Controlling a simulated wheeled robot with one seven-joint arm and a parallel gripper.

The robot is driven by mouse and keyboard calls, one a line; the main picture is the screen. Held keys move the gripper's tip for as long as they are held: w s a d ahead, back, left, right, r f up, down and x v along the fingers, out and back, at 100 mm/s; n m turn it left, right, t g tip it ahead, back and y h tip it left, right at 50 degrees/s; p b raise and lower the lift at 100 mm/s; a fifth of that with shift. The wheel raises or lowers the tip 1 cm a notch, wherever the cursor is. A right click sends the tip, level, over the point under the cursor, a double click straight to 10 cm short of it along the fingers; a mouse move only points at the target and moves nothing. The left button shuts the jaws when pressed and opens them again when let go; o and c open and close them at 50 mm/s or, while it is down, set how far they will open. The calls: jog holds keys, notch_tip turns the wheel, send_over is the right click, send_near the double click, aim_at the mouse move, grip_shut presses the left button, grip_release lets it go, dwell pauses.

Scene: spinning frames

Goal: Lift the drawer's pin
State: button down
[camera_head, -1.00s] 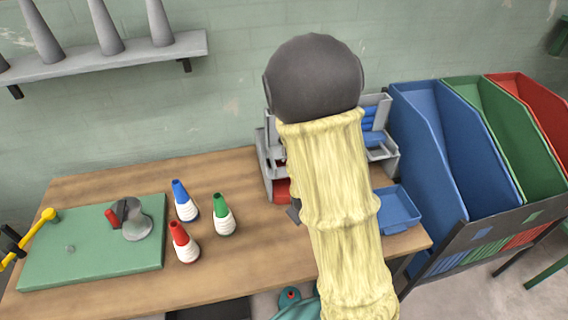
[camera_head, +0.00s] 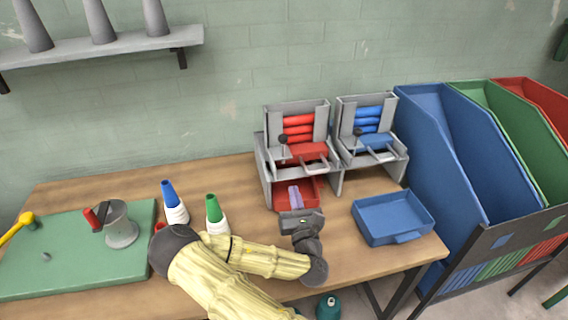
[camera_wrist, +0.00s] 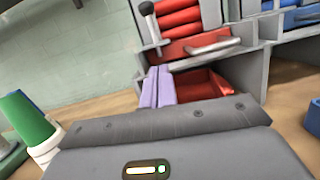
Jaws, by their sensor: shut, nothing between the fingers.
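The red unit (camera_head: 297,120) and the blue unit (camera_head: 368,115) stand side by side on a grey stand. Each has a drawer with a grey handle and an upright pin with a black ball knob: the red unit's pin (camera_head: 284,141) and the blue unit's pin (camera_head: 358,133). The red unit's pin (camera_wrist: 147,10) shows at the top of the wrist view, in front of the red rolls. My gripper (camera_head: 294,194) has lilac fingers, shut and empty. It is below the red drawer's handle (camera_head: 314,163), in front of the red tray (camera_head: 312,193), apart from the pin.
A blue tray (camera_head: 392,218) lies on the table at right, beside tall blue, green and red bins. Blue (camera_head: 174,201) and green (camera_head: 214,212) cones stand left of my arm; the red cone is mostly hidden behind it. A green mat (camera_head: 80,270) lies farther left.

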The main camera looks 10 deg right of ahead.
aim_at(282, 139)
jog(key=shift+a+n+y, duration=0.45)
jog(key=shift+n+y, duration=0.05)
jog(key=shift+n, duration=0.2)
jog(key=shift+r, duration=0.1)
jog(key=p+x, duration=0.2)
jog(key=x, duration=0.7)
jog(key=shift+w+r, duration=0.2)
jog(key=shift+r, duration=0.05)
jog(key=r+p, duration=0.1)
jog(key=r, duration=0.2)
jog(key=shift+w+r+p, duration=0.2)
jog(key=shift+p, duration=0.15)
jog(key=shift+r, duration=0.2)
jog(key=shift+r+p, duration=0.9)
jog(key=shift+r, duration=0.8)
